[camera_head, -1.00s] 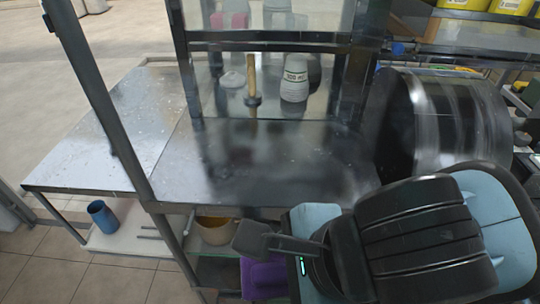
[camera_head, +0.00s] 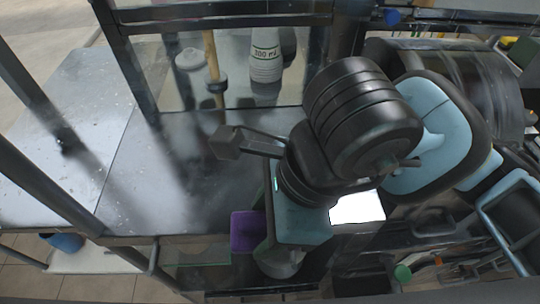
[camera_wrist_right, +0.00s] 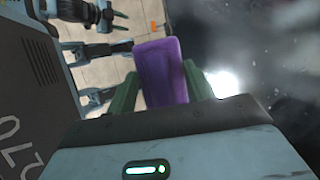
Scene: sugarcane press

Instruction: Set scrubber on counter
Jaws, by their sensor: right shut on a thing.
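The scrubber shows as a purple block (camera_head: 247,230) at the front edge of the metal counter (camera_head: 165,180) in the head view. In the right wrist view, the purple scrubber (camera_wrist_right: 163,72) sits between the green fingers of my right gripper (camera_wrist_right: 160,85), which is shut on it. In the head view the right arm covers part of the counter, and the fingers are hard to see. I cannot tell whether the scrubber touches the counter. Small dark mechanical parts show at the upper left of the wrist view; they may belong to my left arm.
A white 700 ml container (camera_head: 265,58) and a wooden-handled tool (camera_head: 212,60) stand behind the glass at the back of the counter. A large dark drum (camera_head: 465,75) is at right. A blue cup (camera_head: 66,242) stands lower left. The counter's left part is clear.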

